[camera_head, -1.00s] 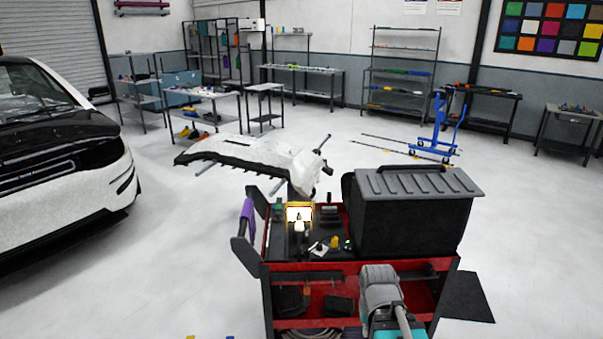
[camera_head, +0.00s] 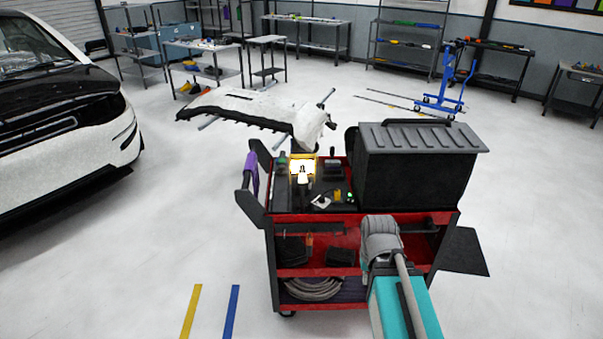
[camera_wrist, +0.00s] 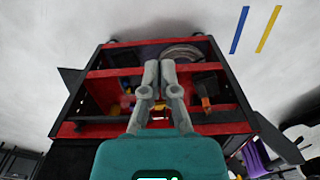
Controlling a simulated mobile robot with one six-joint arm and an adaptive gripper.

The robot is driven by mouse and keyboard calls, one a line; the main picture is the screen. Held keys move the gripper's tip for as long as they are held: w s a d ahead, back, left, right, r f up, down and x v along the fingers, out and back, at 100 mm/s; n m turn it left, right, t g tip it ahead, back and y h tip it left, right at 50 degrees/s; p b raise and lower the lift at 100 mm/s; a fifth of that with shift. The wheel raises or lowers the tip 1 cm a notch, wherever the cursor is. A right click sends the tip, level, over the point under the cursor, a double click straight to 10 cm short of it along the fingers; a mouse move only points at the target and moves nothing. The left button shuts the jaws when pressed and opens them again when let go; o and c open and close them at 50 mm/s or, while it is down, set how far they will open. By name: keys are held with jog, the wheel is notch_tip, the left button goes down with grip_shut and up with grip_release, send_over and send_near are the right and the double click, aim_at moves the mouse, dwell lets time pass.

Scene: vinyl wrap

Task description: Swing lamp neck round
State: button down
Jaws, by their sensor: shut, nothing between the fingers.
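A small lit lamp with a glowing yellow-framed head (camera_head: 302,167) stands on the cart's black top in the head view. A short pale part shows just below the glow; I cannot make out the neck clearly. My gripper (camera_wrist: 159,68) shows in the wrist view as two grey fingers side by side, shut and empty, in front of the red cart's open shelves. In the head view my arm is at the cart's near side, below and right of the lamp, apart from it; my fingertips are hidden there. The lamp is not recognisable in the wrist view.
The red and black cart (camera_head: 358,218) carries a large black lidded box (camera_head: 415,175) right of the lamp, plus small tools. A purple roll (camera_head: 252,172) hangs at its left. A white bumper (camera_head: 250,104) lies behind. A white car (camera_head: 60,110) stands left.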

dwell(0.3)
jog(key=c, duration=1)
grip_release()
jog(key=shift+w, duration=0.1)
jog(key=shift+o, duration=1)
jog(key=shift+w+f, duration=0.15)
jog(key=shift+w, duration=0.05)
jog(key=shift+o, duration=0.4)
jog(key=shift+w+d+f+h+b, duration=0.15)
jog(key=shift+w+f+h+b, duration=0.05)
jog(key=shift+w+h+b, duration=0.15)
jog(key=w+a+r+n+t+h+b, duration=0.1)
jog(key=w+a+n+t+h+b, duration=0.2)
jog(key=w+n+t+h+b, duration=0.7)
jog(key=w+a+r+n+t+y, duration=0.2)
jog(key=w+a, duration=0.3)
jog(key=a, duration=0.4)
jog(key=w+a+r+n+t+y+b, duration=0.1)
jog(key=w+a+r+n+t+y, duration=0.2)
jog(key=a, duration=0.6)
jog(key=w+r+t+y, duration=0.1)
jog(key=w+t, duration=0.1)
jog(key=shift+a+r+t+y, duration=0.3)
jog(key=shift+a+y, duration=0.05)
